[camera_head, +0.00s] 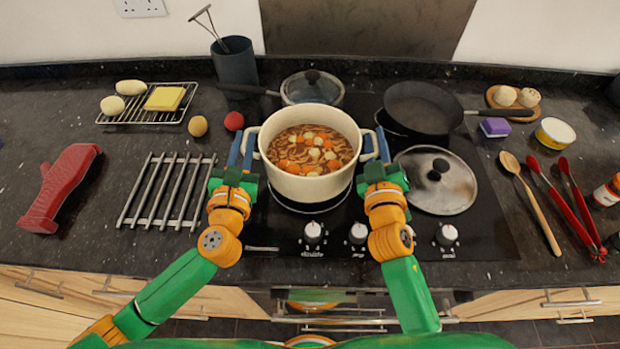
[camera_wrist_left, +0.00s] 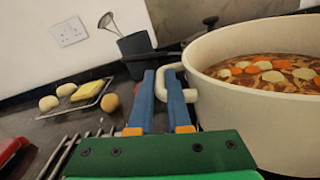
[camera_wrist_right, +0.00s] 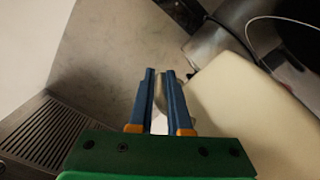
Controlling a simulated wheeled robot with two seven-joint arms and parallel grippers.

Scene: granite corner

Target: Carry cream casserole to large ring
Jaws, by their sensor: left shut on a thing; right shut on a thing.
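The cream casserole (camera_head: 308,188) is full of soup with carrot and pale pieces. It stands upright over the front middle of the black hob; I cannot tell whether it touches the ring. It also shows in the left wrist view (camera_wrist_left: 255,125) and the right wrist view (camera_wrist_right: 235,110). My left gripper (camera_head: 240,155) is shut on its left handle (camera_wrist_left: 175,80). My right gripper (camera_head: 375,150) is shut on its right handle, which is mostly hidden by the fingers. The large ring cannot be made out; a ring edge (camera_head: 312,207) shows under the casserole.
A glass-lidded pan (camera_head: 312,88) and a dark frying pan (camera_head: 420,105) stand behind. A loose lid (camera_head: 450,195) lies on the hob at right. A slatted metal trivet (camera_head: 165,190) lies at left, beside a red mitt (camera_head: 62,185). Red tongs (camera_head: 570,205) and a wooden spoon (camera_head: 530,195) lie right.

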